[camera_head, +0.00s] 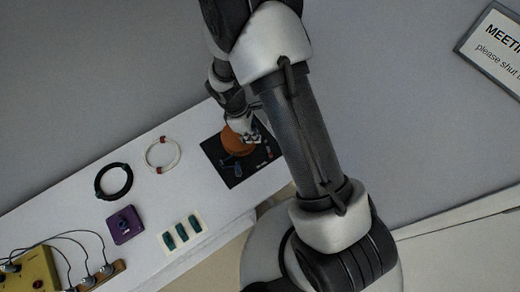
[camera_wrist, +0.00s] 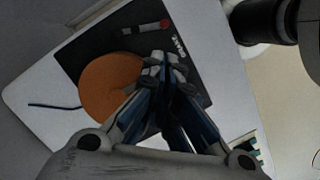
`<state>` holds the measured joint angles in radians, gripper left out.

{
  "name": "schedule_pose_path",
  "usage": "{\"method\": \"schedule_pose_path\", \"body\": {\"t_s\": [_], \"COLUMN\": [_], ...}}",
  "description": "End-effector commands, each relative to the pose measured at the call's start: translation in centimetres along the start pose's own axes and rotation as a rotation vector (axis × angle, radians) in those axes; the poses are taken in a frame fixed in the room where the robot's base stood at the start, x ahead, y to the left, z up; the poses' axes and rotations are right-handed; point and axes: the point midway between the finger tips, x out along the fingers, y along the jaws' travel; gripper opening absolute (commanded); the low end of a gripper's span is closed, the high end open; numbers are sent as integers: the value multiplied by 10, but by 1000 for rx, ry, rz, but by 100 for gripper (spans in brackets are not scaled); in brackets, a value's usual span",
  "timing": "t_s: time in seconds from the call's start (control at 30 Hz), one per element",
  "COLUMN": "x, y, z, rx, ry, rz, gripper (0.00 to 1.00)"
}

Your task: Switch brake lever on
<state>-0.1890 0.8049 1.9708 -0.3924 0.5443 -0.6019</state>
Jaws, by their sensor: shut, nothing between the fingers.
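A black panel (camera_head: 216,150) lies at the right end of the white table, with an orange disc (camera_head: 234,143) on it. Small white lettering on the panel, apparently "BRAKE", shows in the wrist view (camera_wrist: 181,47). A small blue part (camera_head: 238,169) sits on the panel below the disc; I cannot tell for sure that it is the brake lever. My gripper (camera_head: 256,136) is shut and empty over the panel beside the disc. In the wrist view its fingers (camera_wrist: 166,68) cover part of the disc and panel. I cannot tell whether they touch anything.
A red-and-grey part (camera_wrist: 145,28) lies on the panel. To the left on the table (camera_head: 75,210) are a white ring (camera_head: 149,163), a black ring (camera_head: 98,186), a purple box (camera_head: 125,225), a plate with green pieces (camera_head: 181,233) and a yellow box with cables (camera_head: 35,272).

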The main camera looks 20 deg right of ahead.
Motion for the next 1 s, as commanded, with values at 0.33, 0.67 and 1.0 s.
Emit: {"method": "schedule_pose_path", "body": {"t_s": [0.33,0.67,1.0], "x": [13,73,100], "y": [0,-1,0], "z": [0,0,0], "rx": [2,3,2], "ry": [-1,-2,1], "rz": [-1,-3,1], "gripper": [0,0,0]}}
